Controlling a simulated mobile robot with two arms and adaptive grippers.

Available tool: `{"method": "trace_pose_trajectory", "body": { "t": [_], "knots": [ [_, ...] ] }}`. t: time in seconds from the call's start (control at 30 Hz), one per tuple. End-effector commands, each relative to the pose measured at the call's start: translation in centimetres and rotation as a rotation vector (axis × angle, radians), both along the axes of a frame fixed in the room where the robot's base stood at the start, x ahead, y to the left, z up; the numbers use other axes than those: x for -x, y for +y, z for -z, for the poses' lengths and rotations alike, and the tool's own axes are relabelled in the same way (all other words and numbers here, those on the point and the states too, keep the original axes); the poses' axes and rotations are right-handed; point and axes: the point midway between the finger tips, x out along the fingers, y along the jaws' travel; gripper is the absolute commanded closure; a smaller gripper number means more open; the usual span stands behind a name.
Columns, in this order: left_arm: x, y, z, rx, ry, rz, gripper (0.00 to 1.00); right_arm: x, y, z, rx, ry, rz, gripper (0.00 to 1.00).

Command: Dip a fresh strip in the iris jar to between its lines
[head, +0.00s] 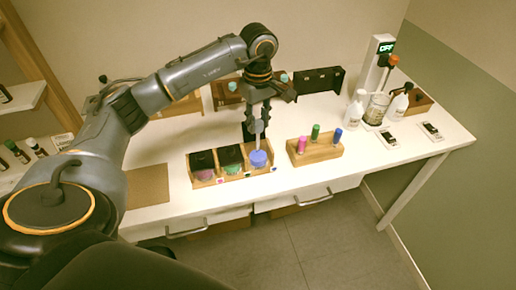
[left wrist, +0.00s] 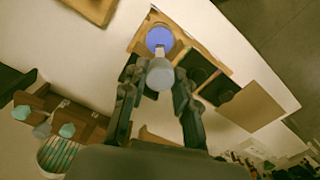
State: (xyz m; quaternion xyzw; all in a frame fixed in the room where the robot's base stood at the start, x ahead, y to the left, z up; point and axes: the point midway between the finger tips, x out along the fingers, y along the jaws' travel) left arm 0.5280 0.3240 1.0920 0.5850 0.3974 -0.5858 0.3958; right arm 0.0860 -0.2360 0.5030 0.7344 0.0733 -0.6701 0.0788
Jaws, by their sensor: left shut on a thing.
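My left gripper (head: 258,112) is shut on a strip with a round grey grip (head: 257,126); the grip also shows between the fingers in the left wrist view (left wrist: 160,75). The pale strip (head: 258,141) points down, its lower end at the blue-violet open jar (head: 259,159), which also shows in the wrist view (left wrist: 159,38). I cannot tell how deep the tip is, nor see the strip's lines. The jar is the right one in a wooden tray (head: 221,181), beside two black-lidded jars (head: 202,162) (head: 231,157). My right gripper is not in view.
A wooden block (head: 318,154) with pink, green and blue-capped bottles stands right of the tray. White bottles (head: 355,108), a lit green display (head: 386,47) and a black rack (head: 319,79) are further back. A brown mat (head: 148,186) lies at left.

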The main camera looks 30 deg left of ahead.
Motion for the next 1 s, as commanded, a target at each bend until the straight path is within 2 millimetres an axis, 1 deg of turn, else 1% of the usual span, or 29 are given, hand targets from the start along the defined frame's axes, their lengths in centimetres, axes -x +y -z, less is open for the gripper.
{"method": "trace_pose_trajectory", "body": {
  "t": [0.03,0.1,0.4,0.5,0.83,0.93,1.0],
  "knots": [
    [0.0,0.0,-0.5,0.000,0.000,0.000,0.92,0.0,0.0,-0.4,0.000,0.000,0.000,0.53],
    [0.0,0.0,-1.0,0.000,0.000,0.000,0.92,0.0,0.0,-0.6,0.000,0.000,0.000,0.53],
    [0.0,0.0,-2.8,-0.001,-0.001,0.000,0.92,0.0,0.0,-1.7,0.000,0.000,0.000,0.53],
    [0.0,0.0,-3.1,-0.001,-0.001,0.000,0.92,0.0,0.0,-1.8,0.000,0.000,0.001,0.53],
    [0.1,-0.2,-2.9,-0.001,0.000,0.013,0.92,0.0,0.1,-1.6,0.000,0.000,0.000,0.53],
    [0.8,-1.4,-2.2,-0.005,-0.004,0.097,0.92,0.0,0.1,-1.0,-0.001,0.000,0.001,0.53],
    [1.9,-3.0,-1.3,-0.008,-0.008,0.212,0.92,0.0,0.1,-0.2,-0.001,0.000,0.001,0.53]
  ]
}}
